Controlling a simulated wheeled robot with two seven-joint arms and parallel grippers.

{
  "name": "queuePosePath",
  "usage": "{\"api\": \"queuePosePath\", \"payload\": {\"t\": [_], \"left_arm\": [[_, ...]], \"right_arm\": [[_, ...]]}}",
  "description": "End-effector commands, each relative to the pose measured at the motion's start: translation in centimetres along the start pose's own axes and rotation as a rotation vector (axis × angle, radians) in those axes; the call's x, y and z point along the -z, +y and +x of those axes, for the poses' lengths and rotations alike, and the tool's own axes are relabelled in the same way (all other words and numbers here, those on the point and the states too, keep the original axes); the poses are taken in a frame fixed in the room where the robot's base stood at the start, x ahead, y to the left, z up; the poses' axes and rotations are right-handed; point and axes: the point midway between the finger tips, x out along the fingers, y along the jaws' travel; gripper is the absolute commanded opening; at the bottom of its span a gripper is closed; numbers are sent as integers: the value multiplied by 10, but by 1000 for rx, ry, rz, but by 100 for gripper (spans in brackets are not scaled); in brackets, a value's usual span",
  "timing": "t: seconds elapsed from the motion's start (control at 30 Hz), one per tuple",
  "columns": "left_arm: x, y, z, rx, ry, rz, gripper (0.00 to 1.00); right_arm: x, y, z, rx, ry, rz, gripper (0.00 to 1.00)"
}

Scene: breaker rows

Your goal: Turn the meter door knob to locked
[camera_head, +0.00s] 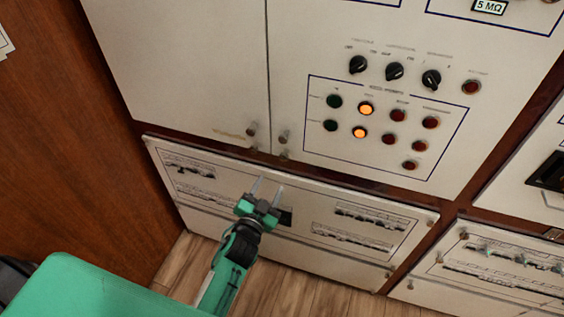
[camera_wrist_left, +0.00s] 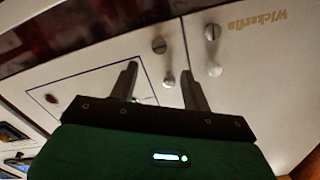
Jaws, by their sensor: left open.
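Small round metal knobs sit at the seam between two cream cabinet doors: one on the left door (camera_head: 251,129) and one on the right door (camera_head: 284,136). Smaller fittings show just below them. I cannot tell which knob is the meter door knob or whether it is locked. In the left wrist view, slotted knobs show beyond the fingertips, one (camera_wrist_left: 159,46) near the middle and another (camera_wrist_left: 212,32) to its right. My left gripper (camera_head: 266,186) is open and empty, below the knobs and apart from them. Its two fingers also show in the left wrist view (camera_wrist_left: 159,71). My right gripper is not in view.
Black rotary switches (camera_head: 394,71) and lit orange lamps (camera_head: 366,109) are on the right door. A lower panel (camera_head: 320,205) with breaker rows lies behind my left gripper. A brown wooden wall (camera_head: 70,150) stands at left. Wooden floor (camera_head: 300,293) shows below.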

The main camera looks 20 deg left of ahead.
Motion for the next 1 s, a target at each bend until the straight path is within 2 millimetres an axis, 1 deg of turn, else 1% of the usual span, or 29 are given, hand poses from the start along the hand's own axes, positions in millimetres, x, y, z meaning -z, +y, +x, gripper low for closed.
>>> {"api": "queuePosePath", "payload": {"t": [0.03,0.3,0.53,0.73,1.0], "left_arm": [[3,-1,10,1,1,0,48],[3,-1,58,0,1,-1,48],[1,0,91,0,-1,-1,48],[0,0,106,0,-1,-1,48],[-1,0,108,-1,-2,-1,48]], "right_arm": [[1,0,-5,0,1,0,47],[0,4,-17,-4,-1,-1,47],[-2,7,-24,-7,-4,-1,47],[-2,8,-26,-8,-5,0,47],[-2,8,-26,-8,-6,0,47]]}}
